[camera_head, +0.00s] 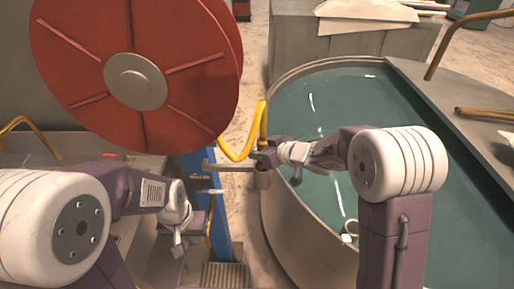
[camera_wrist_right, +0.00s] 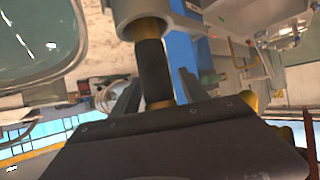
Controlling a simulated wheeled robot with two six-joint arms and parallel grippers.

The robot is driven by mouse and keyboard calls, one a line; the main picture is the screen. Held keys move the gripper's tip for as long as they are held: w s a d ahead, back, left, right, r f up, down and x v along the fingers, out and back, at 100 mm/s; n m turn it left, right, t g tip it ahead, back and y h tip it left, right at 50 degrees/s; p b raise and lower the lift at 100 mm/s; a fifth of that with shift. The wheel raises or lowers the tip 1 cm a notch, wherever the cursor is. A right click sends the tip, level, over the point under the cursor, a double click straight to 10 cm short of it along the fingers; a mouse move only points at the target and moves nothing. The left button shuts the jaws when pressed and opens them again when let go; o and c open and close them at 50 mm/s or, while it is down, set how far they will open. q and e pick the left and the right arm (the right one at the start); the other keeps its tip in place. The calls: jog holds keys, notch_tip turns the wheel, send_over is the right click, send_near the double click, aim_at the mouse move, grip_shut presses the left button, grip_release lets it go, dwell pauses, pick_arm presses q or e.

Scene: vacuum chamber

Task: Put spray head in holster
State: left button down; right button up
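The spray head (camera_wrist_right: 150,65) shows in the right wrist view as a black grip with gold collars and a wide pale end at the top. The contact is partly hidden by the gripper body. A yellow hose (camera_head: 240,155) loops up there. A grey bar juts left towards the blue post (camera_head: 222,232). I cannot clearly make out the holster. My left gripper (camera_head: 180,243) is low, left of the post; its fingers are unclear.
A large red hose reel (camera_head: 190,85) fills the upper left, above the left arm. A round tank of greenish water (camera_head: 320,100) lies to the right, with a metal rim. Pale floor shows between the tank and the blue post.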

jog(key=shift+r, duration=0.15)
jog(key=shift+s+d+r, duration=0.1)
jog(key=shift+d+r, duration=0.05)
jog(key=shift+d, duration=0.15)
jog(key=p+v, duration=0.1)
jog(key=v, duration=1)
jog(key=shift+s+d, duration=0.1)
